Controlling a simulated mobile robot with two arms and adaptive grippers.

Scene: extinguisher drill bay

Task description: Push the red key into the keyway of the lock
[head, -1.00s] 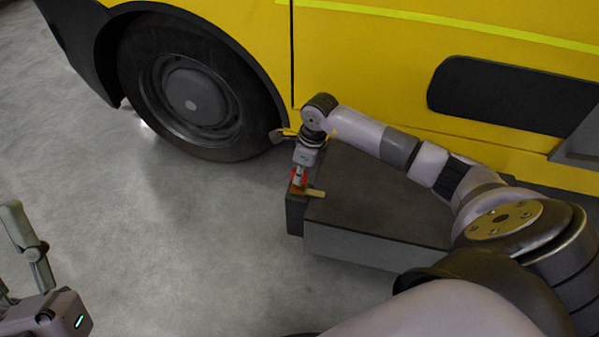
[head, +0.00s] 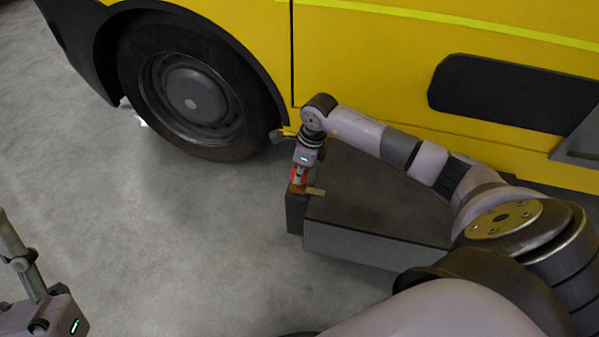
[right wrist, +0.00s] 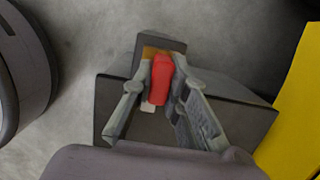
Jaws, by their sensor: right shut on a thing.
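The red key (right wrist: 161,78) is between the two fingers of my right gripper (right wrist: 164,88) in the right wrist view. In the head view my right gripper (head: 299,173) points down, shut on the red key (head: 296,179), at the left end of a dark box. An orange-brown piece (right wrist: 149,52), perhaps part of the lock, shows beside the key's far end. A tan bar (head: 316,191) sticks out to the right below the gripper. The keyway is hidden, so I cannot tell whether the key is in it. My left gripper (head: 14,245) is partly cut off at the left edge.
The dark box (head: 375,205) stands on the grey floor (head: 190,245) against a yellow vehicle (head: 390,60). The vehicle's black wheel (head: 190,100) is left of my right gripper. The floor left of the box is clear.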

